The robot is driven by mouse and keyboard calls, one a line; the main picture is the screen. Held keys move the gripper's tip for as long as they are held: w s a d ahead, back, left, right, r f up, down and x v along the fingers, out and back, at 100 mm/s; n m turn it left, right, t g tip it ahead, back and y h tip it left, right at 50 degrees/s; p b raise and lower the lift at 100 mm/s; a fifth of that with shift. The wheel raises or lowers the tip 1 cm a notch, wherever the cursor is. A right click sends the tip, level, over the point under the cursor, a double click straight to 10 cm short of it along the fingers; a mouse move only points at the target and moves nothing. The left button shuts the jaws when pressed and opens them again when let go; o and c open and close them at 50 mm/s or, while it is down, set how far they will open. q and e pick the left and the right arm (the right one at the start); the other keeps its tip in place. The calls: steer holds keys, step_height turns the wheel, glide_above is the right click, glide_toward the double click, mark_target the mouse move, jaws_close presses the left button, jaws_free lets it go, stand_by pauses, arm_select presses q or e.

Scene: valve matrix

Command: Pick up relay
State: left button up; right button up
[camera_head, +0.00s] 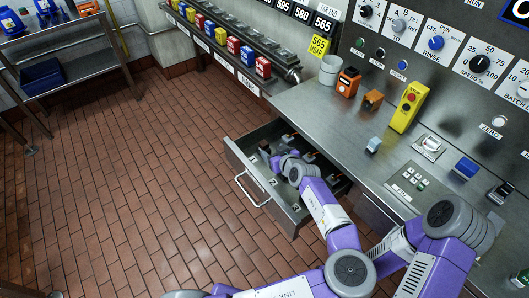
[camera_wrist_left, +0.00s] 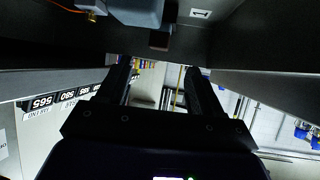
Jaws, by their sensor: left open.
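My left gripper (camera_head: 277,161) reaches into an open metal drawer (camera_head: 240,163) under the counter in the head view. In the left wrist view its two dark fingers (camera_wrist_left: 160,75) stand apart with nothing between them. A grey-blue block (camera_wrist_left: 136,10) and a small dark brown block (camera_wrist_left: 160,40) show at the top of that view, beyond the fingertips. Small dark and grey parts (camera_head: 289,141) lie in the drawer, partly hidden by my arm. I cannot tell which of these is the relay. My right gripper is not in view.
The drawer's walls stand close around my gripper. Above it, the counter (camera_head: 310,105) holds an orange box (camera_head: 348,82), a smaller orange part (camera_head: 373,100) and a yellow control box (camera_head: 408,107). A thin orange wire (camera_wrist_left: 68,8) and a label (camera_wrist_left: 200,13) show in the wrist view.

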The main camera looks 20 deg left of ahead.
mark_target(265, 145)
arm_select(q)
steer(key=shift+f, duration=0.5)
steer(key=shift+w+a+f+b, duration=0.15)
steer(key=shift+a+b, duration=0.05)
steer(key=shift+b, duration=0.1)
steer(key=x, duration=0.2)
steer(key=b+x, duration=0.1)
steer(key=x, duration=0.4)
steer(key=shift+w+r+b, duration=0.25)
steer(key=shift+r+b, duration=0.15)
steer(key=shift+c, duration=0.3)
steer(key=c, duration=1.1)
